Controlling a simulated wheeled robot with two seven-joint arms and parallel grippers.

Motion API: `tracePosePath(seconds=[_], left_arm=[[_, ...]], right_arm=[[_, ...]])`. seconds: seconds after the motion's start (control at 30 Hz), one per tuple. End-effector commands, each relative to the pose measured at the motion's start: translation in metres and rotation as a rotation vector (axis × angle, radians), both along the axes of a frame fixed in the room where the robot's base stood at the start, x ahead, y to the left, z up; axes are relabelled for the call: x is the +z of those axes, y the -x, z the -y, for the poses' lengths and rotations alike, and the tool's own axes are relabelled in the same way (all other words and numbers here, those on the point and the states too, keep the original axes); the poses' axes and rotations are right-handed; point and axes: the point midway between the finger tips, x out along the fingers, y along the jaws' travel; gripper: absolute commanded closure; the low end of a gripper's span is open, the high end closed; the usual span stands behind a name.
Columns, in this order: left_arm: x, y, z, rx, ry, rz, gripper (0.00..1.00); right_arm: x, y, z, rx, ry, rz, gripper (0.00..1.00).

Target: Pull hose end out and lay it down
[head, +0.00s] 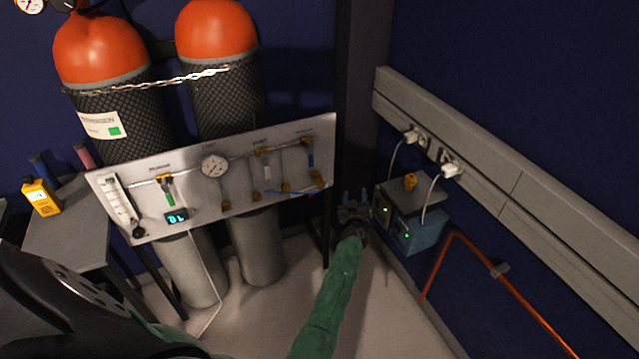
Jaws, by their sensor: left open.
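A thin blue hose (290,192) runs along the lower right of the panel, between brass fittings (317,179). I cannot tell which part is its loose end. The gripper is to the right of the hose and looks apart from it. My right gripper is not in view.
Two orange-topped cylinders (218,30) stand chained behind the panel. A blue box (420,232) with a grey box (392,200) beside it is close on the gripper's right. A copper pipe (500,285) runs along the right wall. The pale floor (270,325) is clear in front.

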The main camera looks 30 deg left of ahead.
Motion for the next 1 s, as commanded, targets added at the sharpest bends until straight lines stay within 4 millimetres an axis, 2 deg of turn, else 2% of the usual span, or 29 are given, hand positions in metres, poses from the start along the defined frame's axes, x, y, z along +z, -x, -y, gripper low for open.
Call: tracePosePath(seconds=[0.17,0.4,0.53,1.0], left_arm=[[-0.009,0.023,-0.032,0.218,-0.085,-0.013,0.51],[-0.001,0.056,-0.065,0.477,-0.227,-0.073,0.51],[0.003,0.064,-0.071,0.54,-0.301,-0.117,0.51],[0.003,0.064,-0.071,0.539,-0.337,-0.146,0.51]], right_arm=[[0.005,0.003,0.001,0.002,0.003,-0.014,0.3],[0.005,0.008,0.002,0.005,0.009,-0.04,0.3],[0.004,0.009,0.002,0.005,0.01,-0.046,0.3],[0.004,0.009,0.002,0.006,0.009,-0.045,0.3]])
